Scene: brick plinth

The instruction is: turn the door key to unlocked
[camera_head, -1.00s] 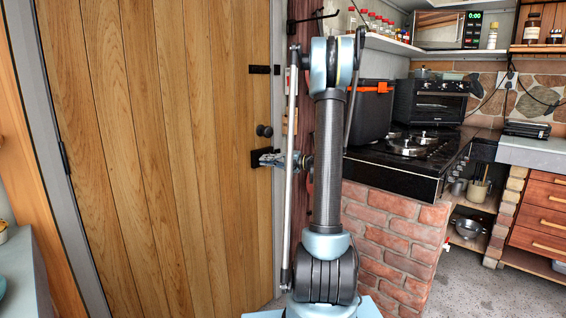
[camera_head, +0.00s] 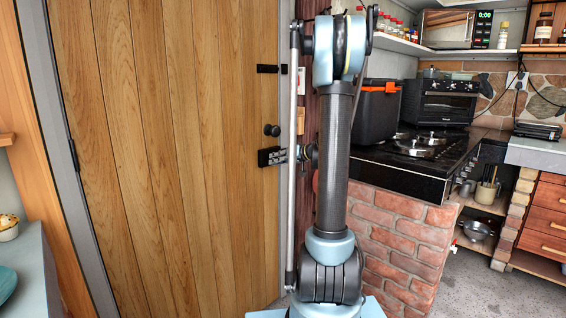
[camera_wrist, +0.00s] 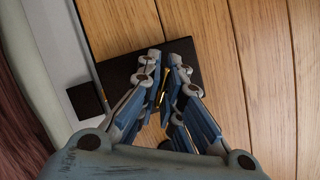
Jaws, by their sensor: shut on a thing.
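The wooden plank door (camera_head: 190,150) fills the left of the head view and looks closed. A black lock plate (camera_head: 264,157) sits on its right edge, below a round dark knob (camera_head: 271,130). My gripper (camera_head: 279,155) is at this plate. In the wrist view my gripper (camera_wrist: 168,60) has its two fingers close together over the black lock plate (camera_wrist: 122,68). It is shut on the key (camera_wrist: 193,88), of which only small brass-coloured bits show. The fingers hide most of the key, so its turn angle cannot be told.
A brick plinth (camera_head: 395,230) with a black hob (camera_head: 410,165) stands right of my arm. A dark box (camera_head: 374,112) and a small oven (camera_head: 438,102) rest there. A counter (camera_head: 30,270) lies at the lower left.

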